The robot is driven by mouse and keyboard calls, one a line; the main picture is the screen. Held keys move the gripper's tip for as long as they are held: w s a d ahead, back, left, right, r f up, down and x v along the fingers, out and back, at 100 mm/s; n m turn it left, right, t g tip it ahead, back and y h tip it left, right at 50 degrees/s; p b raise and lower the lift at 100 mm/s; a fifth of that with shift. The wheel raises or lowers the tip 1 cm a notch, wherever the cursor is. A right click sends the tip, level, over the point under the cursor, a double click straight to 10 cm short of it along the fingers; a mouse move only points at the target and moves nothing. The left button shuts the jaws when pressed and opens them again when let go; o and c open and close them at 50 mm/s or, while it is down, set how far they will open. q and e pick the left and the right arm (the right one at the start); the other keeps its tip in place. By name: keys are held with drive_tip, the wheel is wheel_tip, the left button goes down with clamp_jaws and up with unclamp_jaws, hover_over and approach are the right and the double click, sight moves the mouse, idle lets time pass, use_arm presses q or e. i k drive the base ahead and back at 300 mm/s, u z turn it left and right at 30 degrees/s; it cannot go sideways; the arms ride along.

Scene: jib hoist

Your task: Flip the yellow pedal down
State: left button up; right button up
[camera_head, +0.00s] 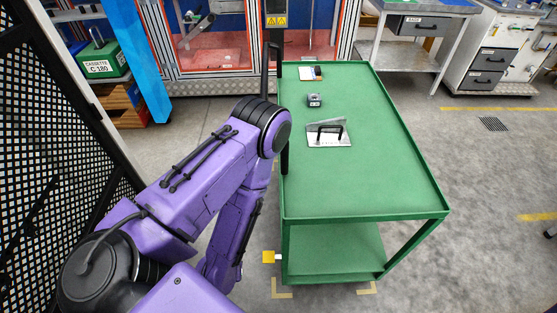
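The yellow pedal (268,257) is a small yellow block at the lower left side of the green cart (365,165), low near the floor. It appears to stick out roughly level to the left on a short pale stub. My purple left arm comes in from the lower left, bends beside the cart and runs back down to the left of the pedal. Its gripper is not visible; the arm's own links hide that area. A gap of floor shows between the visible arm and the pedal. My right arm and gripper are not in view.
On the cart top are a metal plate with a black handle (329,134), a small grey device (314,100) and a card-like item (311,73). A black mesh panel (50,150) stands at left, beside a blue post (139,60). Floor at right is mostly clear.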

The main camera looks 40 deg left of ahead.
sight(269, 256)
drive_tip(key=k, duration=0.75)
drive_tip(key=u, duration=1.3)
drive_tip(key=i, duration=1)
drive_tip(key=z, duration=0.55)
drive_tip(key=k, duration=1.1)
drive_tip(key=u, duration=0.1)
drive_tip(key=i, duration=1.1)
drive_tip(key=u, duration=0.3)
